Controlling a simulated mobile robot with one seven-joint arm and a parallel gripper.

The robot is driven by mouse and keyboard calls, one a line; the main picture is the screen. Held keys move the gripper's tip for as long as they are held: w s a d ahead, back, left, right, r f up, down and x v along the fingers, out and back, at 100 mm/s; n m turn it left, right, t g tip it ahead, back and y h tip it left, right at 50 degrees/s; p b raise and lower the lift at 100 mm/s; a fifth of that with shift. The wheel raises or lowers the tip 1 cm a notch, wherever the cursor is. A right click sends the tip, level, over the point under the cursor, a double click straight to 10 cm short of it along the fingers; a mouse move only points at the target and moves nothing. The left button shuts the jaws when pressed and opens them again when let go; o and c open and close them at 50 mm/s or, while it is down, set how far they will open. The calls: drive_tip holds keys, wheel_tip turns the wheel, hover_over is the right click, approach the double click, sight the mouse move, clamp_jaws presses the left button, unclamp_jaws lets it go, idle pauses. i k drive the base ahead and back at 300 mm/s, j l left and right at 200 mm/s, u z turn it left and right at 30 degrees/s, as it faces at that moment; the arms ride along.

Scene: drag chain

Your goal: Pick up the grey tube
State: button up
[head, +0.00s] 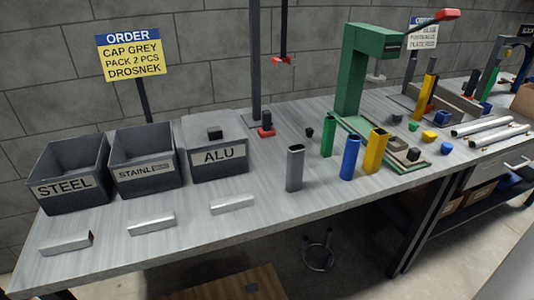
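The grey tube (294,168) stands upright on the grey workbench (270,222), right of the bin labelled ALU. Its open top shows a dark hollow. It stands apart from the green tube (328,136) and the blue tube (349,157) to its right. My gripper is not seen in the head view.
Bins labelled STEEL (72,192), STAINL (147,177) and ALU (219,160) stand at the left, with metal bars (151,223) in front. A yellow tube (375,152) and a green press (365,65) stand to the right. The front bench between the bars and the blue tube is mostly clear.

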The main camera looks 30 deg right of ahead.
sight(296, 154)
drive_tip(key=k+l, duration=0.1)
drive_tip(key=l, duration=0.25)
drive_tip(key=k+l, duration=0.1)
drive_tip(key=l, duration=0.2)
drive_tip(key=k+l+u, duration=0.1)
drive_tip(key=l, duration=0.25)
drive_tip(key=k+l, duration=0.1)
drive_tip(key=l, duration=0.25)
drive_tip(key=l+u, duration=0.1)
drive_tip(key=l, duration=1.45)
drive_tip(key=i+l+u, duration=0.1)
drive_tip(key=l, duration=0.4)
drive_tip(key=i, duration=0.55)
